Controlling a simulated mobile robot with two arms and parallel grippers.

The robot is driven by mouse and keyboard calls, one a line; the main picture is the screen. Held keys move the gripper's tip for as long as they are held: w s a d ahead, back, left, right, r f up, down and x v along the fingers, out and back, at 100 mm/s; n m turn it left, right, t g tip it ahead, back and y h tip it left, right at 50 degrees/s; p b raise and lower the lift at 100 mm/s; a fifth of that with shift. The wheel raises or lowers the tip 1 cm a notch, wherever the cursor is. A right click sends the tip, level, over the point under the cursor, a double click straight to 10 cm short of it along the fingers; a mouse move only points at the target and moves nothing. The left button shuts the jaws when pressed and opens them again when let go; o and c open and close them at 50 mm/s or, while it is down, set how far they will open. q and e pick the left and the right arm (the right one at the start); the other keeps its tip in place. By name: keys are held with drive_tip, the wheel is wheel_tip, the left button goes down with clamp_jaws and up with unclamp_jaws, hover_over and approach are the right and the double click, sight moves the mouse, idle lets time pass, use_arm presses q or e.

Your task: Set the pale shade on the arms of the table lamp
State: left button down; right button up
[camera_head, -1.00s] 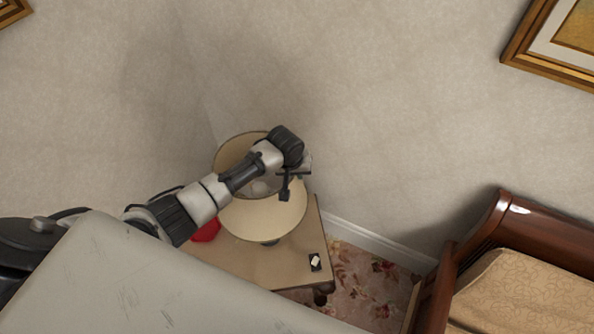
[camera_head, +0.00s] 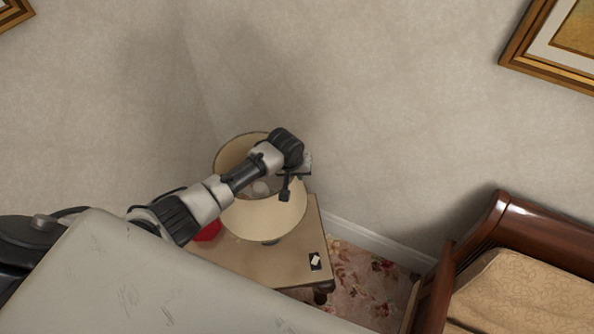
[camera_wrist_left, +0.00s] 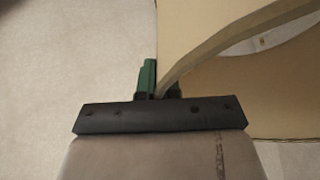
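The pale cream shade (camera_head: 262,221) is over the table lamp on the small side table, with its wide open top facing up. A whitish bulb-like part of the lamp (camera_head: 261,188) shows inside it, and a bit of dark lamp base (camera_head: 270,242) shows below. The lamp's arms cannot be made out. My left gripper (camera_head: 288,188) is at the shade's right rim. In the left wrist view, its green fingertips (camera_wrist_left: 161,88) stand close together on either side of the shade's wall (camera_wrist_left: 195,35), shut on it. Whether the shade rests on the lamp is hidden. My right gripper is not in view.
The side table (camera_head: 255,264) carries a red object (camera_head: 207,231) at the left and a small black-and-white item (camera_head: 315,261) at the right. The wall is close behind. A wooden bed or sofa (camera_head: 490,240) stands at the right.

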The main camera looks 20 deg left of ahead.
use_arm(q)
drive_tip(key=shift+p, duration=0.9)
idle(1.4)
drive_tip(key=shift+f+b, duration=0.55)
drive_tip(key=shift+f, duration=0.35)
idle(0.7)
drive_tip(key=shift+p, duration=0.65)
idle(1.4)
drive_tip(key=shift+f, duration=0.3)
idle(0.6)
drive_tip(key=c, duration=1.3)
unclamp_jaws()
drive_tip(key=shift+o, duration=0.2)
drive_tip(key=d+v, duration=0.1)
drive_tip(key=v, duration=0.9)
drive_tip(key=shift+a+r+b, duration=0.35)
drive_tip(key=shift+a+r, duration=0.05)
drive_tip(key=shift+a, duration=0.1)
